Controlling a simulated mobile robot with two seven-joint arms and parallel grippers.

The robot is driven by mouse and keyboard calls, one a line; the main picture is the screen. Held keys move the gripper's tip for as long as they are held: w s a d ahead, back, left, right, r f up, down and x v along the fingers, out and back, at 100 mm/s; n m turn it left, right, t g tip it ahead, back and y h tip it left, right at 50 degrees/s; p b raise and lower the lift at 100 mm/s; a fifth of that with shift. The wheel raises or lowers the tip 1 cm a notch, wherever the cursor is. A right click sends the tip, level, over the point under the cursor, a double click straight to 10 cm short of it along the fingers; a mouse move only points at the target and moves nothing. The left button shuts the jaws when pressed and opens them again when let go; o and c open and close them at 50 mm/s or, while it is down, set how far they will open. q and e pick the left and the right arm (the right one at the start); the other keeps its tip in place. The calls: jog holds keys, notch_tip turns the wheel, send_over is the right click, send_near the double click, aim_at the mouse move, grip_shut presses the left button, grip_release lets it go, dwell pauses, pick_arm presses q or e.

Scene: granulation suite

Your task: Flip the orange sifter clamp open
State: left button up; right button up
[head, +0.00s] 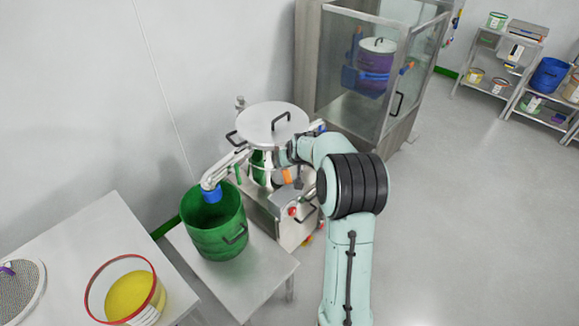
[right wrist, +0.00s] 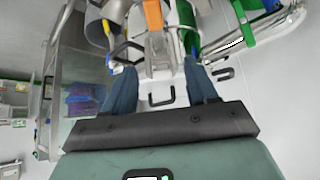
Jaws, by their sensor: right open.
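The sifter is a steel machine with a round, handled lid (head: 272,124) in the head view. Its orange clamp (head: 287,177) shows small on the near side below the lid, partly hidden by my right arm. In the right wrist view the orange clamp (right wrist: 153,14) is at the top edge, cut off by the frame. My right gripper (right wrist: 160,68) is open, with its two blue-grey fingers spread and nothing between them. The clamp lies beyond the fingertips, roughly in line with the gap, apart from them. My left gripper is in neither view.
A green bin (head: 213,226) stands under the sifter's blue-ended spout (head: 212,193) on a steel table (head: 257,276). A white table at lower left holds a red-rimmed tub (head: 95,297). A glass-fronted cabinet (head: 340,65) stands behind. The floor at right is clear before the shelves.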

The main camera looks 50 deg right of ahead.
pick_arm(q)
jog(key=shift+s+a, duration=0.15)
pick_arm(e)
jog(key=shift+s+a+r, duration=0.1)
jog(key=shift+s+r, duration=0.1)
jog(key=shift+r, duration=0.1)
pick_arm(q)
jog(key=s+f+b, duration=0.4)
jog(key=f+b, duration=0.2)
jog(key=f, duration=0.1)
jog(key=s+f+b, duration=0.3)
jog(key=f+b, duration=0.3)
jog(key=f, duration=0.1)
pick_arm(e)
jog(key=t+h+b, duration=0.6)
jog(key=t+b, duration=0.2)
jog(key=b, duration=0.2)
send_near(289, 182)
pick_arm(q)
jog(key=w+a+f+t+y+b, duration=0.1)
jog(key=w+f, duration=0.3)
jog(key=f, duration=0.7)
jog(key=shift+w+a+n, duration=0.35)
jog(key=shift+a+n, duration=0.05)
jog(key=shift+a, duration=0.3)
pick_arm(e)
jog(key=x, duration=1.2)
jog(key=shift+w, duration=0.25)
